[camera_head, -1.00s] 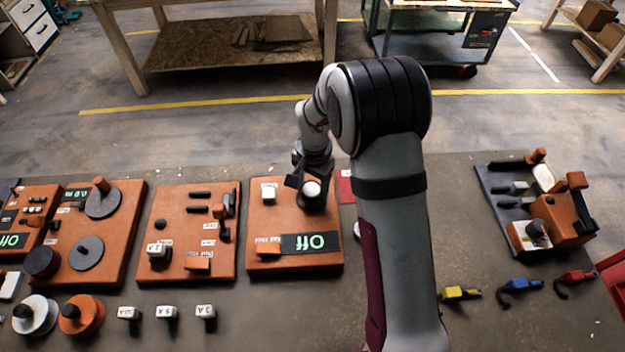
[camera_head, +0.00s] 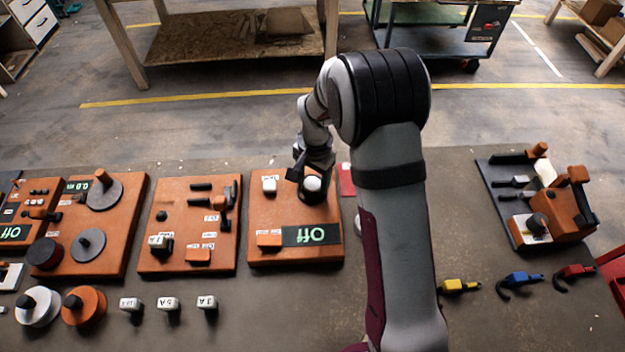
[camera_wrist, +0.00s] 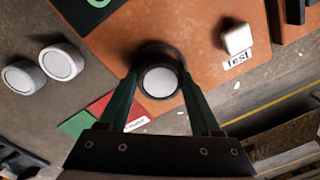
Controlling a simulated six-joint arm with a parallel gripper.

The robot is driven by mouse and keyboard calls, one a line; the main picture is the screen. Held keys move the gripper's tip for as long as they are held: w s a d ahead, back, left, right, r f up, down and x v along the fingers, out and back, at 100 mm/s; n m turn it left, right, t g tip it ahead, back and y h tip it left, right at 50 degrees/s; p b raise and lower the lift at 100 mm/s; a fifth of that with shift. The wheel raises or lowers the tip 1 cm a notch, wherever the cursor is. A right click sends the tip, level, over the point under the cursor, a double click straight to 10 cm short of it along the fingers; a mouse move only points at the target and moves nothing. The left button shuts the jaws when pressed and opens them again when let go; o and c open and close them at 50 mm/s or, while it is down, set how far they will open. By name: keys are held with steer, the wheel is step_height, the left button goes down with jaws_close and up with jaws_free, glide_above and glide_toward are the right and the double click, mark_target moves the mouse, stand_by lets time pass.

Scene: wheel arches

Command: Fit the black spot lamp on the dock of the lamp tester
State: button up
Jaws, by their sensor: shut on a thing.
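The lamp tester is an orange board (camera_head: 275,215) left of my arm, with a dark display (camera_head: 311,235) reading "Off" in green. My gripper (camera_head: 313,178) is over the board's far right part. It is shut on the black spot lamp (camera_head: 313,196), whose pale round lens (camera_head: 313,184) faces up. In the wrist view, the lens (camera_wrist: 160,82) and dark rim sit between the two fingers (camera_wrist: 158,100). The dock is hidden under the lamp, so I cannot tell whether the lamp is seated or just above it. A white "Test" button block (camera_wrist: 236,39) stands beside it.
Two pale round lamps (camera_wrist: 62,62) stand off the board in the wrist view. A red mat (camera_wrist: 110,104) and a green mat (camera_wrist: 78,124) lie by the board's edge. Another orange board (camera_head: 188,228) is close on the left. Hooked tools (camera_head: 518,284) lie at right.

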steer(key=shift+f, duration=0.45)
steer(key=o, duration=1.5)
steer(key=shift+s, duration=0.1)
steer(key=shift+c, duration=0.2)
steer(key=shift+d, duration=0.15)
step_height(320, 180, up, 17)
steer(key=s+d+r+n+y, duration=0.1)
steer(key=s+d+n, duration=0.1)
steer(key=s, duration=2.7)
steer(key=shift+d+g, duration=0.3)
steer(key=shift+d, duration=0.3)
